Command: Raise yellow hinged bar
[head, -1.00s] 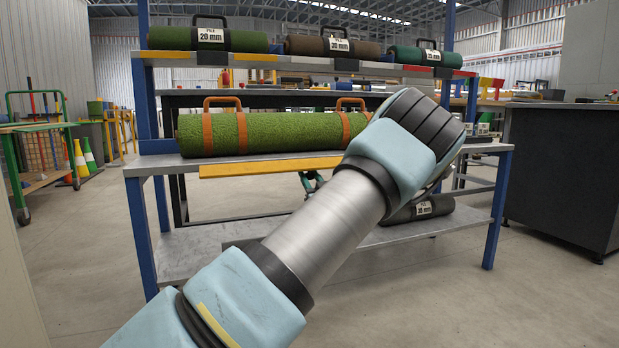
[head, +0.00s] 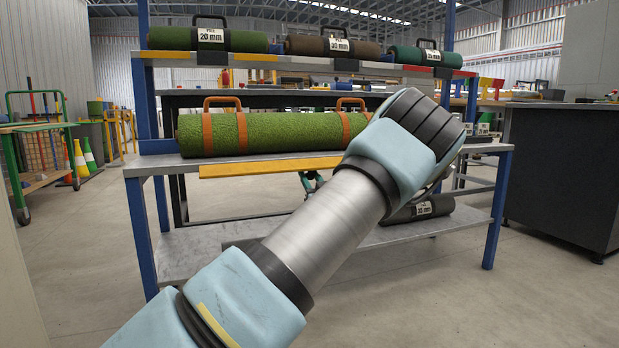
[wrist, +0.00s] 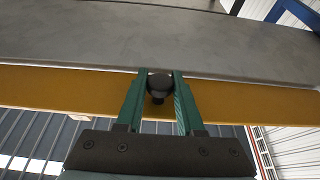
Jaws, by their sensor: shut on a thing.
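The yellow hinged bar (head: 265,167) runs along the front edge of the middle shelf, below the green turf roll. In the wrist view the bar (wrist: 60,90) crosses the picture against the grey shelf edge. My gripper (wrist: 159,80) has its two green fingers shut on a round black knob (wrist: 159,88) on the bar. In the head view the gripper (head: 312,183) shows as a small green shape just below the bar, partly hidden by my arm. The right end of the bar is hidden behind my arm.
A green turf roll (head: 285,133) with orange straps lies on the middle shelf (head: 160,166) above the bar. More rolls sit on the top shelf, and a dark roll (head: 428,207) lies on the lower shelf (head: 190,255). Open floor lies in front.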

